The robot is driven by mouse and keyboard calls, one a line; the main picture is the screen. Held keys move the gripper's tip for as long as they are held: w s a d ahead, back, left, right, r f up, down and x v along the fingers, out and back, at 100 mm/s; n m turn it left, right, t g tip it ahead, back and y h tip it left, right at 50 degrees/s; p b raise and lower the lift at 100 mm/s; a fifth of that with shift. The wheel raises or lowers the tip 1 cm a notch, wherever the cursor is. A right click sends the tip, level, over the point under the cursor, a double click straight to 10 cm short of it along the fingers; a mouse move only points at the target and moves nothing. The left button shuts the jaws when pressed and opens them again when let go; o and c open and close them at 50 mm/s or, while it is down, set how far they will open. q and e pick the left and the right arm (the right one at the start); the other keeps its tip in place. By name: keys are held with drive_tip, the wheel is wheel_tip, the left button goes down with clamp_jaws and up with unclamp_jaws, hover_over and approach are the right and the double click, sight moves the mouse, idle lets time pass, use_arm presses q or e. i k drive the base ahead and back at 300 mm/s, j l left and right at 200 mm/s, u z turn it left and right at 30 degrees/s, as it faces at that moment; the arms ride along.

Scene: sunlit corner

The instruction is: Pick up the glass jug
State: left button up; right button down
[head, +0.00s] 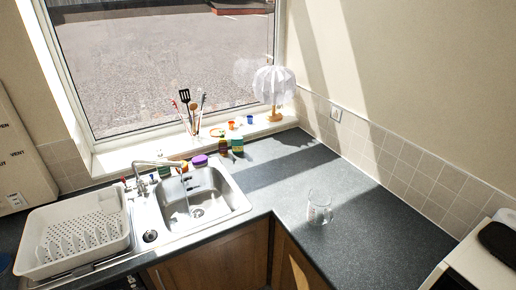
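A clear glass jug (319,208) stands upright on the dark grey worktop (375,225), to the right of the sink and near the inner corner of the counter's front edge. It looks empty. Neither of my grippers is in the head view, and nothing touches the jug.
A sink (190,198) with a tap and a white dish rack (75,238) lie to the left. Bottles, a sponge and a lamp (274,88) are at the back by the window. A white appliance (480,262) stands at the lower right. The worktop around the jug is clear.

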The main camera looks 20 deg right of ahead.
sight(319, 202)
drive_tip(key=z, duration=1.35)
